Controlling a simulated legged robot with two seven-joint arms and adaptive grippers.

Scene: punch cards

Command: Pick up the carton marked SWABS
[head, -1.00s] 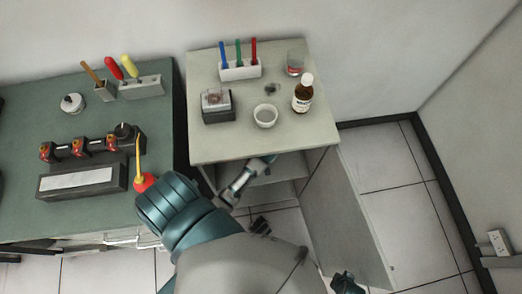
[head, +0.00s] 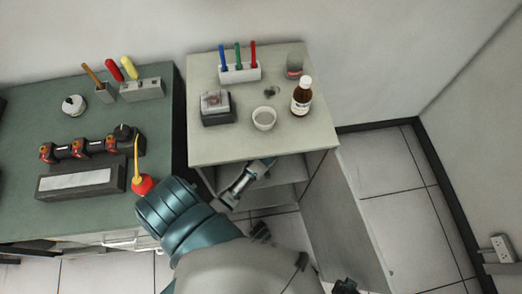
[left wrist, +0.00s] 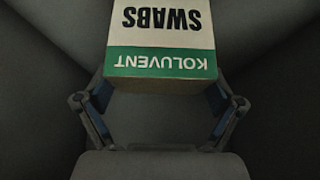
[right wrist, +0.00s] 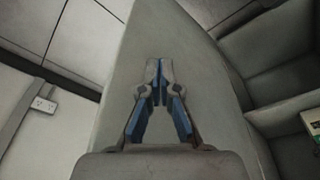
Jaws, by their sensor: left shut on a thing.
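The SWABS carton (left wrist: 162,40) is white with black lettering and a green KOLUVENT band, and it appears upside down in the left wrist view. My left gripper (left wrist: 160,98) is shut on it, with one finger at each side of its near end. The carton's far end is cut off by the frame. In the head view my left arm reaches into the open cabinet under the pale top, and the carton is hidden there. My right gripper (right wrist: 158,78) is shut and empty, in front of a pale panel.
The cabinet (head: 205,148) has inner shelves and an open door (head: 340,225) on its right. On top stand a brown bottle (head: 301,98), a bowl (head: 264,118) and a pen holder (head: 240,73). A green bench (head: 60,210) stands left. A green-and-white box edge (right wrist: 313,124) shows at right.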

